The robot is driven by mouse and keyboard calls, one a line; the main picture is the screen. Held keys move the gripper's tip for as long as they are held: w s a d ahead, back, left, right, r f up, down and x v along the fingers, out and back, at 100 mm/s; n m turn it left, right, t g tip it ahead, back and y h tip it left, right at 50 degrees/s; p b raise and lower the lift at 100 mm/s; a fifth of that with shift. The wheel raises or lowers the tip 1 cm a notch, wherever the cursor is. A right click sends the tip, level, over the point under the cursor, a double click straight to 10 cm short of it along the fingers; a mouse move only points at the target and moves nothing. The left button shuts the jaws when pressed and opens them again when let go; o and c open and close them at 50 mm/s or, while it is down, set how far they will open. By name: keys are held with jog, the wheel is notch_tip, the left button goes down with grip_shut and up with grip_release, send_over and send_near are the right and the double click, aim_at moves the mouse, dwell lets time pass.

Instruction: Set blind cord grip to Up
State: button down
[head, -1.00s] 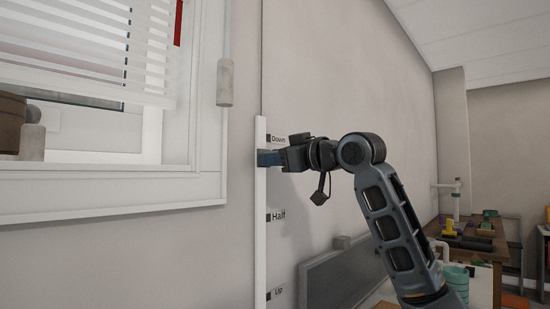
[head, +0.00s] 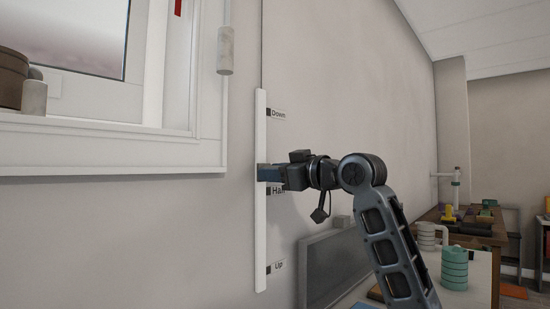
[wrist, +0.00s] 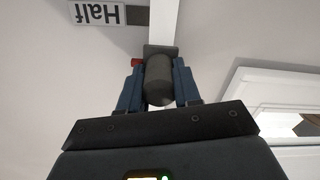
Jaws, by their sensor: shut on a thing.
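The blind cord grip shows in the wrist view as a dark grey cylinder (wrist: 158,82) with a small red pointer beside it. It is on a white vertical rail (head: 261,235) on the wall. My gripper (head: 267,172) is shut on the grip, with a blue finger on each side; in the head view the fingers hide most of it. The grip stands just above the Half label (head: 278,190), below the Down label (head: 278,114). The Up label (head: 278,266) is near the rail's bottom. In the wrist view the Half label (wrist: 95,13) appears upside down.
A window (head: 85,45) with a white frame and sill is left of the rail. A grey cord weight (head: 225,52) hangs beside it. A grey panel (head: 335,262) and a table with a teal ribbed object (head: 455,268) are lower right.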

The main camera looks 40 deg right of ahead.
notch_tip(320, 180, down, 25)
jog(key=b, duration=1.2)
jog(key=shift+f, duration=0.25)
jog(key=c, duration=1.1)
grip_release()
jog(key=o, duration=0.3)
jog(key=s, duration=0.8)
jog(key=shift+d+p, duration=0.1)
jog(key=shift+p, duration=0.2)
